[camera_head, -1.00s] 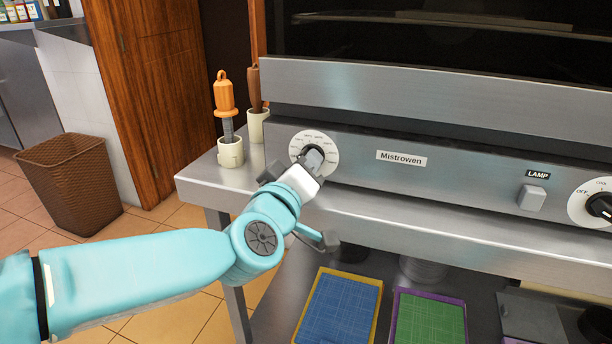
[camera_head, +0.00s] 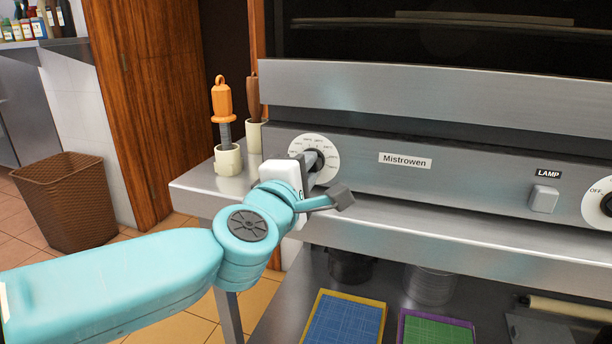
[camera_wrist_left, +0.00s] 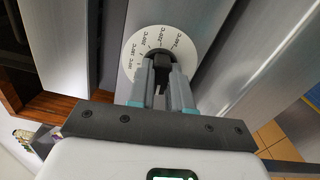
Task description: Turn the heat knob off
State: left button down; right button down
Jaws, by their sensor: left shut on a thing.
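The heat knob is the black knob on a white dial (camera_head: 327,147) with temperature marks, at the left end of the steel control panel. My left gripper (camera_head: 314,160) reaches it from the front left. In the left wrist view, the two grey fingers (camera_wrist_left: 163,85) are shut on the black knob (camera_wrist_left: 158,58), in front of the dial (camera_wrist_left: 180,45). The knob's pointer is mostly hidden by the fingers, so its setting cannot be read. My right gripper is not in view.
A second knob (camera_head: 606,203) marked OFF is at the right edge, with a lamp switch (camera_head: 543,198) beside it. A cup (camera_head: 228,160) with an orange-handled tool stands left of the panel. Blue (camera_head: 342,322) and green (camera_head: 435,332) boards lie on the lower shelf.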

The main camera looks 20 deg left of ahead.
pick_arm(q)
jog(key=shift+n, duration=0.7)
jog(key=c, duration=1)
grip_release()
jog(key=shift+c, duration=0.2)
jog(key=s+p, duration=0.3)
jog(key=s, duration=1.3)
jog(key=shift+s+a+p, duration=0.2)
jog(key=shift+a+p, duration=0.1)
jog(key=shift+p, duration=0.05)
